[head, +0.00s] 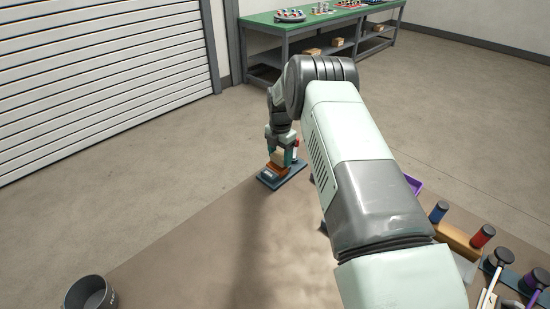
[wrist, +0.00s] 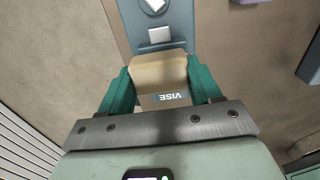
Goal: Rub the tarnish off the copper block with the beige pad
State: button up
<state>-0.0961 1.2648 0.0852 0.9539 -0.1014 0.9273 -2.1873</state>
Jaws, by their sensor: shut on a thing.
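My gripper (head: 284,155) is shut on the beige pad (head: 281,156), which also shows between the teal fingers in the wrist view (wrist: 158,72). An orange-brown block (head: 275,169), which looks like the copper block, sits directly under the pad on a blue-grey base plate (head: 294,175). The pad is at or just above the block's top; I cannot tell whether they touch. In the wrist view the pad hides the block, so I cannot see its tarnish. A label reading "VISE" (wrist: 169,97) shows upside down between the fingers.
A dark round bin (head: 91,294) stands at the lower left. At the right are a purple tray (head: 414,184), a wooden holder (head: 452,241) with blue (head: 438,211) and red (head: 482,236) cylinders, and several tools. A green bench (head: 320,20) stands behind. The brown surface left of my arm is clear.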

jog(key=shift+w+d, duration=0.35)
jog(key=shift+d, duration=0.05)
jog(key=shift+s+d, duration=0.25)
jog(key=shift+s, duration=0.1)
jog(key=shift+s+a, duration=2)
jog(key=shift+s, duration=0.05)
jog(key=shift+w+d, duration=2.05)
jog(key=shift+r, duration=4)
